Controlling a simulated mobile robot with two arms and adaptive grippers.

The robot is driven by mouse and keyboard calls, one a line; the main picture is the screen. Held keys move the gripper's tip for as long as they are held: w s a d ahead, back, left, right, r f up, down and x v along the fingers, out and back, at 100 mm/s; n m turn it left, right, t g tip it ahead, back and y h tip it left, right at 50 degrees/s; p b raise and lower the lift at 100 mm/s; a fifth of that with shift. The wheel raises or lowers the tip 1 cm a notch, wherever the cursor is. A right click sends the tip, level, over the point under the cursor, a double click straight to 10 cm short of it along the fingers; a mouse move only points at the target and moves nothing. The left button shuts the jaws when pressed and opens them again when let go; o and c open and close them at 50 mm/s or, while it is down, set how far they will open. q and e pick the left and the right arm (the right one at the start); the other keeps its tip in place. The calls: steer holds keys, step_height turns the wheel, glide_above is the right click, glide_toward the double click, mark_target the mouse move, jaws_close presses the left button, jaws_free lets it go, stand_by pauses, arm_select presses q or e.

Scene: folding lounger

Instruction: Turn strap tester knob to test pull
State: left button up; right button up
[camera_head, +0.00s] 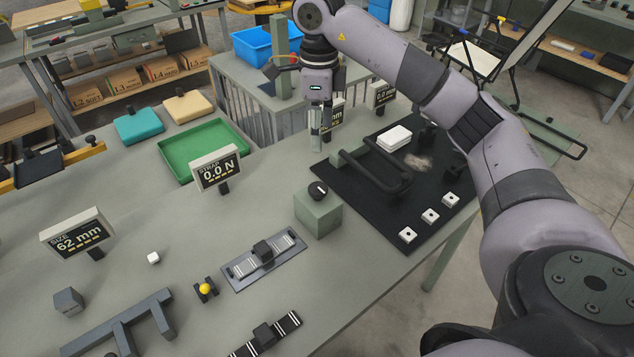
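The strap tester knob (318,189) is a round black dial with a light mark, on top of a green-grey box (318,213) at the table's middle. A strap display (217,171) reading 0.0 N stands to its left. A grey fixture with a striped strap and dark block (263,252) lies in front of the box. My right gripper (321,140) points down behind the knob, clearly apart from it, near the black mat. Its fingers are seen nearly edge-on, so I cannot tell whether they are open. My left gripper is out of view.
A black mat (345,188) with dark bars, a white block (394,138) and small white pieces lies right of the box. A green tray (203,150) is behind the display. A size display (76,233) reads 62 mm. Another striped strap (287,324) lies at the front.

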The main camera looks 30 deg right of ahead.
mark_target(318, 187)
step_height(318, 187, down, 16)
steer(key=p, duration=0.3)
steer(key=shift+c, duration=0.4)
steer(key=c, duration=1.1)
